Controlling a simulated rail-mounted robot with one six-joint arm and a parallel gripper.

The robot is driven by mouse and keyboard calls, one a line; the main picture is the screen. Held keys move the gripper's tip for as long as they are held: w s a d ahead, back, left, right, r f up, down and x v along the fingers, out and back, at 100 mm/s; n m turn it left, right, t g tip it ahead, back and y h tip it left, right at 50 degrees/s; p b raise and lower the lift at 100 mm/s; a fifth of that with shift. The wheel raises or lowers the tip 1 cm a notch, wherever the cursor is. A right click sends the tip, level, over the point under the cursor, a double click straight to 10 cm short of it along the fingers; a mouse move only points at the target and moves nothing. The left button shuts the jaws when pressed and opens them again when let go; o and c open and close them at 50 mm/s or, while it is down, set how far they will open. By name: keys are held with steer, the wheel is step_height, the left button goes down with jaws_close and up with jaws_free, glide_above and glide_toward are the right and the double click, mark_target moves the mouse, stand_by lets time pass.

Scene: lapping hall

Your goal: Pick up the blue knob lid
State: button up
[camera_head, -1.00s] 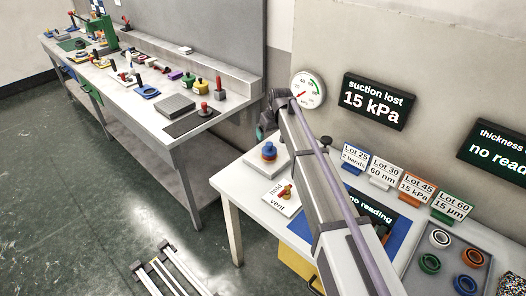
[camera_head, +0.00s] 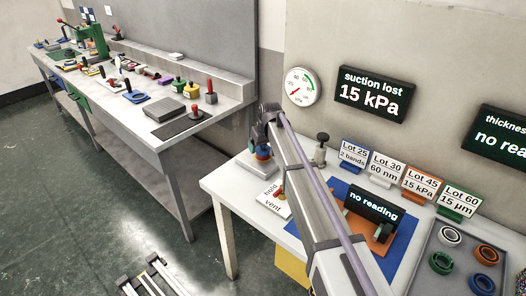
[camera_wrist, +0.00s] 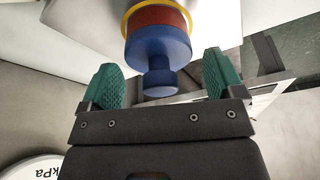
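The blue knob lid (camera_wrist: 158,62) shows in the wrist view with its round knob toward my gripper. It sits on a red band with a yellow ring behind it. My gripper (camera_wrist: 160,68) is open, its two green ridged fingers on either side of the knob, with visible gaps and no contact seen. In the head view the stack with the lid (camera_head: 262,154) stands on a pale square block at the left of the near table, its top partly hidden by my arm and gripper.
A hold/vent card (camera_head: 273,200) with a small red and yellow lever lies in front of the block. A black-knobbed post (camera_head: 321,150) stands to the right. Lot signs, a "no reading" display (camera_head: 374,204) and a grey tray of rings (camera_head: 440,240) fill the right side. The gauge panel reads "suction lost 15 kPa".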

steer(key=c, duration=1.1)
